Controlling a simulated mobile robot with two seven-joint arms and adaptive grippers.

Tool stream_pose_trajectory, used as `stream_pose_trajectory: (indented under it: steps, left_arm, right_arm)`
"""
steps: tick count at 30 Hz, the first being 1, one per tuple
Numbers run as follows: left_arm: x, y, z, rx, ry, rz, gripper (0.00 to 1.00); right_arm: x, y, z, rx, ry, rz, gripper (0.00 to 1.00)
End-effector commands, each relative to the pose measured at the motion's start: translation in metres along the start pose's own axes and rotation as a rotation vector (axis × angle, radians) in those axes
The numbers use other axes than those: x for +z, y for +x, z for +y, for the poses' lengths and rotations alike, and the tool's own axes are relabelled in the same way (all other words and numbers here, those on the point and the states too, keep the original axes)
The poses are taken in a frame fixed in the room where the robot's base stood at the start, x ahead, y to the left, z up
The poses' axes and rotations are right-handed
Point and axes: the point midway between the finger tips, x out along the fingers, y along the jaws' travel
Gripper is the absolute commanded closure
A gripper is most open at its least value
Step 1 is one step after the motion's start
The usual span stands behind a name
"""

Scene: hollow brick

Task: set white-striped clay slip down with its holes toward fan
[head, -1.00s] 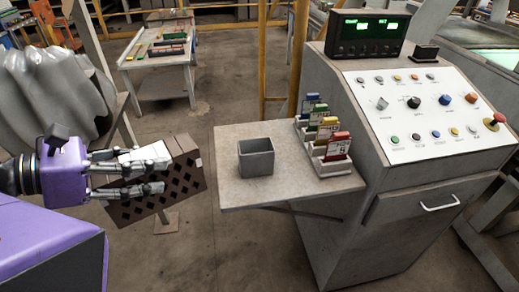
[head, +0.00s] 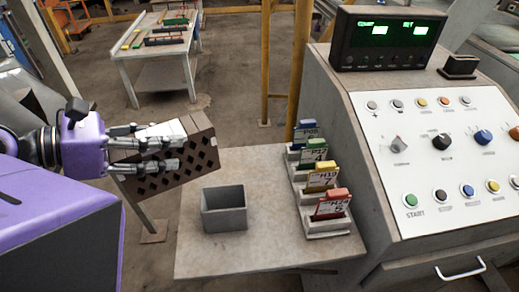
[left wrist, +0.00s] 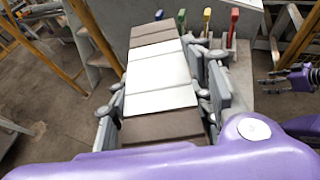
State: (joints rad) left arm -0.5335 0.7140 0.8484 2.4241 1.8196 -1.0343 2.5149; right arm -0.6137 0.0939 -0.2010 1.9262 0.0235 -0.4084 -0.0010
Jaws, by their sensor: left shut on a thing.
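The white-striped brown brick (head: 200,165) is held in my left gripper (head: 165,153), whose fingers are shut on it from two sides. It hangs in the air, tilted, left of and above the side shelf's back left corner. A face with several dark diamond-shaped holes looks toward the head camera. The left wrist view shows its plain brown side with a wide white band (left wrist: 160,75) between the fingers. My right gripper (left wrist: 268,86) is small at the right edge of the left wrist view; its finger gap is unclear. I cannot make out a fan.
A grey side shelf (head: 200,258) juts from the control console (head: 440,215). On it stand an open grey box (head: 224,213) and a rack (head: 325,228) of coloured tagged cards. Bare shelf shows in front of the box. A table (head: 155,63) stands farther back.

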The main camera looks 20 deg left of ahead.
Motion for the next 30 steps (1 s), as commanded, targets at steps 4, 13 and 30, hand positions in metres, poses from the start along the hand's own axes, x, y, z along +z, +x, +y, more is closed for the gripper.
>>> stream_pose_trajectory:
  steps: [4, 13, 30]
  left_arm:
    - [-0.002, 0.025, 0.004, -0.004, 0.001, 0.000, 0.85]
    - [-0.004, 0.094, 0.019, -0.004, 0.001, -0.003, 0.85]
    - [-0.035, 0.154, 0.030, 0.000, 0.002, -0.005, 0.85]
  right_arm:
    - [0.019, 0.000, 0.000, 0.001, 0.001, -0.033, 0.35]
    - [0.037, 0.000, 0.006, 0.012, -0.001, -0.054, 0.35]
    - [0.033, 0.009, 0.006, 0.015, 0.002, -0.039, 0.35]
